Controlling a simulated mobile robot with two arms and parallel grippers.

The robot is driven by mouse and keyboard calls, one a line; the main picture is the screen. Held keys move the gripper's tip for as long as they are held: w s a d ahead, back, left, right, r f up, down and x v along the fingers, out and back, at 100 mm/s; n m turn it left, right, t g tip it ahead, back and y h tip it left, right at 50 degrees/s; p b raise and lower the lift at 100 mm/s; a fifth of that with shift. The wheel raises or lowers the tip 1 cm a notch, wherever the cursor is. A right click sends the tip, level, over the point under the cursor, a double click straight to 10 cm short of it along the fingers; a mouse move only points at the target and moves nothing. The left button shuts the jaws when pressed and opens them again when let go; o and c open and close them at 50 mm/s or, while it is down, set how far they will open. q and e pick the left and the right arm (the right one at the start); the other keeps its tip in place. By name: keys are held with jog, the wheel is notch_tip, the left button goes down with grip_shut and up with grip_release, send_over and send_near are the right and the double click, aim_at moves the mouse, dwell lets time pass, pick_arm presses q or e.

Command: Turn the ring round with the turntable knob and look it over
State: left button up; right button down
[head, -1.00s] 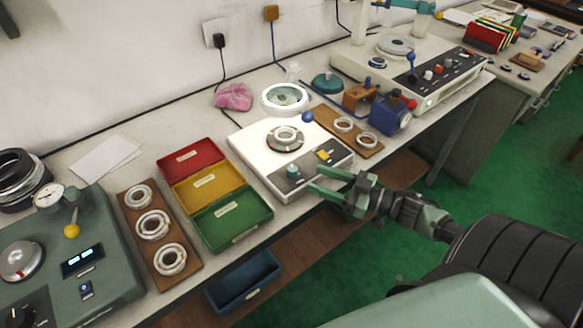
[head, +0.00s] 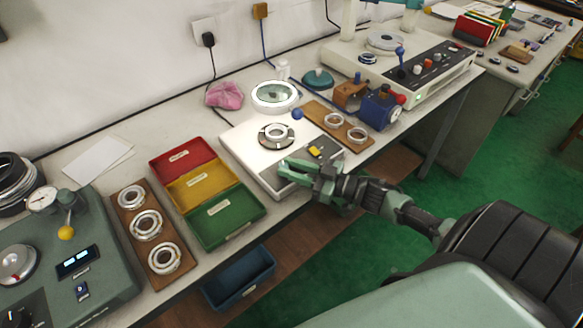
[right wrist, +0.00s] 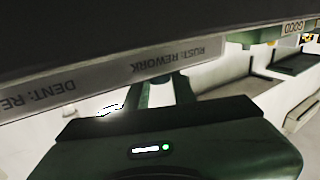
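The turntable unit (head: 238,151) is a white box on the bench, with a grey sloped front panel. A metal ring (head: 277,131) lies flat on its round dark turntable plate (head: 263,139). My right gripper (head: 283,168) is at the front panel, its green fingers reaching in from the right. The fingers hide the teal turntable knob, so I cannot tell whether they grip it. In the right wrist view the two fingers (right wrist: 166,92) stand apart, pointing toward a dark shape below the labelled strip. My left gripper is out of view.
Red (head: 181,157), yellow (head: 172,194) and green (head: 206,239) trays stand left of the unit. A wooden board (head: 120,215) with several rings lies further left. A lit round magnifier (head: 274,96) stands behind the unit. Another board (head: 318,114) holds two rings to the right.

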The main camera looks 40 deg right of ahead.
jog(key=shift+a+r+m+h+p, duration=0.1)
jog(key=shift+r+m+h+p, duration=0.2)
jog(key=shift+p, duration=0.35)
jog(key=m+h+p, duration=0.1)
jog(key=t+h+p, duration=0.1)
jog(key=shift+s+a+m+t+h+p, duration=0.1)
jog(key=shift+a+m+t+h+p, duration=0.05)
jog(key=shift+m+t+h+p, duration=0.2)
jog(key=shift+a+f+m+t+h+p, duration=0.15)
jog(key=shift+m+t+h+p, duration=0.1)
jog(key=shift+m+h+p, duration=0.6)
jog(key=shift+a+f+m+h, duration=0.15)
jog(key=shift+m+h, duration=0.75)
jog(key=shift+h, duration=0.9)
jog(key=c, duration=1.1)
grip_release()
jog(key=shift+c, duration=0.2)
jog(key=shift+s, duration=0.15)
